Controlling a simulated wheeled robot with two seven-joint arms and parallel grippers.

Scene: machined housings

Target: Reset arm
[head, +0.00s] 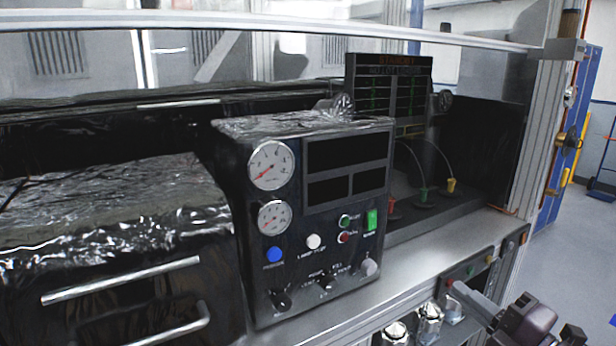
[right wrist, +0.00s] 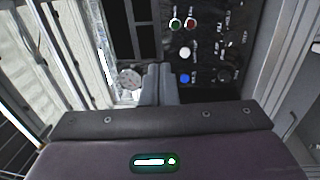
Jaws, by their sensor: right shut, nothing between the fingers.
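My right gripper (head: 458,292) is at the lower right of the head view, in front of the bench's front edge. In the right wrist view its two fingers (right wrist: 158,82) lie together, shut with nothing between them. My left gripper is in neither view. A black control box (head: 318,215) stands on the bench, left of my right gripper in the head view. It has two round gauges, dark displays, a blue button (head: 274,254), a white button (head: 314,241), a green switch (head: 371,220) and several knobs. The box panel (right wrist: 207,65) also shows beyond the fingers in the right wrist view.
A foil-topped black unit with handles (head: 120,280) stands left of the box. Behind is a display board (head: 388,95) with coloured connectors. Several shiny metal housings (head: 429,322) sit along the front, beside my right gripper. A metal post (head: 545,140) bounds the bench; open floor lies right.

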